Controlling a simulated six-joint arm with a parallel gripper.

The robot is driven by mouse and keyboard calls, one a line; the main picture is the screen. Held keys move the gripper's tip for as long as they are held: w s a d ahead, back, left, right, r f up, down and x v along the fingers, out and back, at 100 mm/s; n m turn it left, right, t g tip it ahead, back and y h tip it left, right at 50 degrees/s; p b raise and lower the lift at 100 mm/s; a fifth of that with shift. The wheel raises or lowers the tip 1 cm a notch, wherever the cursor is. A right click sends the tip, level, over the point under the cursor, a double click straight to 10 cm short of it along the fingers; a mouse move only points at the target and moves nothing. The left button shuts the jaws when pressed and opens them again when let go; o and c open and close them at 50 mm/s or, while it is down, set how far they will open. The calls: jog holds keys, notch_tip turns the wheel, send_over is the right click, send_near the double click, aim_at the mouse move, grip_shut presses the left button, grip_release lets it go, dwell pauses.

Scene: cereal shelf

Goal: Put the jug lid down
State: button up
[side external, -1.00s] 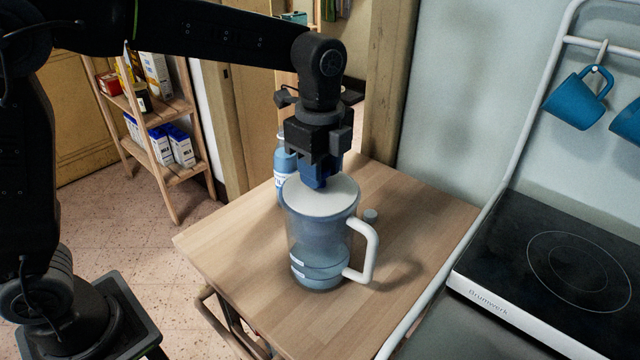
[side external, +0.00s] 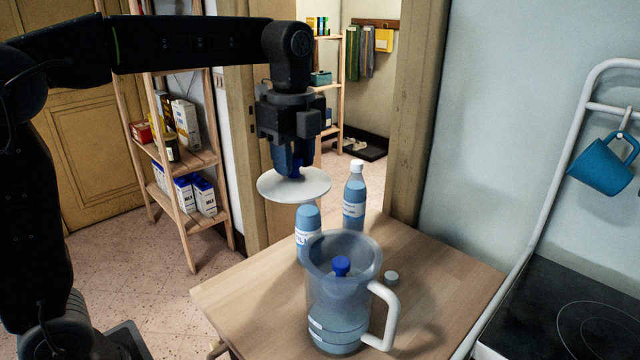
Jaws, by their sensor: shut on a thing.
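The jug lid (side external: 312,190) is a flat white disc. My gripper (side external: 292,170) is shut on the lid's top and holds it in the air, above and to the left of the jug. The jug (side external: 337,305) is translucent blue-grey with a white handle on its right and stands upright on the wooden table (side external: 440,285). Its mouth is open, and a blue knob-like thing (side external: 341,264) shows inside it. The lid hangs clear of the jug and the table.
A blue bottle with a white cap (side external: 354,200) and a bottle without a visible cap (side external: 307,228) stand behind the jug. A small pale cap (side external: 391,277) lies right of it. The table's right side is mostly clear. A black hob (side external: 560,310) is at the right.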

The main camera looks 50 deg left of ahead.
jog(key=shift+s+a+r, duration=0.1)
jog(key=shift+a+r, duration=0.15)
jog(key=shift+a, duration=0.25)
jog(key=shift+s+a+r, duration=0.1)
jog(key=shift+a+r, duration=0.15)
jog(key=shift+a, duration=0.25)
jog(key=s+a+f, duration=0.6)
jog(key=a+f, duration=0.2)
jog(key=f, duration=0.2)
jog(key=s+a+f, duration=0.7)
jog(key=a+f, duration=0.2)
jog(key=f, duration=0.1)
jog(key=w+d+f, duration=0.2)
jog(key=d, duration=0.1)
jog(key=w+d+f, duration=0.2)
jog(key=d, duration=0.1)
jog(key=w+d+f, duration=0.2)
jog(key=d, duration=0.1)
jog(key=shift+w+d+f, duration=0.2)
jog(key=shift+w+d, duration=0.05)
jog(key=shift+w, duration=0.05)
jog(key=shift+w+d+f, duration=0.1)
jog(key=shift+f, duration=2)
jog(key=shift+f, duration=0.1)
